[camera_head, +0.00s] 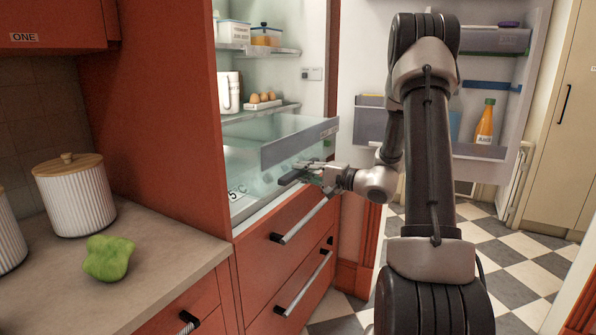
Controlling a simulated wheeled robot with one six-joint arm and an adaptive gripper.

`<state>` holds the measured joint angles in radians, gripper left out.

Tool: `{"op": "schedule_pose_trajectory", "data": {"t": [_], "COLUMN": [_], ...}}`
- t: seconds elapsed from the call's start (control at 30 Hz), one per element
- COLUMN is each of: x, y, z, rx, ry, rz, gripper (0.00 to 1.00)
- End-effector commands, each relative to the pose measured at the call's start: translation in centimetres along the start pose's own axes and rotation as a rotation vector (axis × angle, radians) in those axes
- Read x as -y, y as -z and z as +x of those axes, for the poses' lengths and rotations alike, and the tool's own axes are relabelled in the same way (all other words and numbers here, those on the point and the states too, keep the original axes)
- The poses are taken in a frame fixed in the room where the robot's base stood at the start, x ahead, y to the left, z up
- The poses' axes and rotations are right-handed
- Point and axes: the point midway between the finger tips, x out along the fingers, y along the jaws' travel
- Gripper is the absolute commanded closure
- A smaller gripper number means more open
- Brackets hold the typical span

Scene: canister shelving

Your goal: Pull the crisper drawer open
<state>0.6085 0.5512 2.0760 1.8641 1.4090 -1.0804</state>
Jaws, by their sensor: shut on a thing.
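The crisper drawer (292,146) is a clear, greenish bin with a grey-tinted front band, low in the open fridge. Its front stands out past the shelf above it, so it appears at least partly open. My gripper (301,174) is at the lower part of the drawer front, reaching in from the right. It is shut on the drawer there. The exact contact is small and hard to make out.
The fridge door (348,80) stands wide open behind my arm, with an orange bottle (486,122) in its rack. Red drawers (290,238) with bar handles lie below. The counter (160,265) at left holds a green lumpy item (108,257) and a ribbed canister (76,200).

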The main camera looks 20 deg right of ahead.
Motion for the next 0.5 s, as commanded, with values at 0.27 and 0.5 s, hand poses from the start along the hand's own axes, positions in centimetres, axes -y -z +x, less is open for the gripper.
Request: {"op": "schedule_pose_trajectory", "data": {"t": [0.27, 0.5], "x": [-0.08, -0.04], "y": [-0.01, 0.01], "z": [0.0, 0.02], "rx": [0.0, 0.0], "ry": [-0.002, -0.001], "rz": [0.0, 0.0], "gripper": [0.77, 0.61]}}
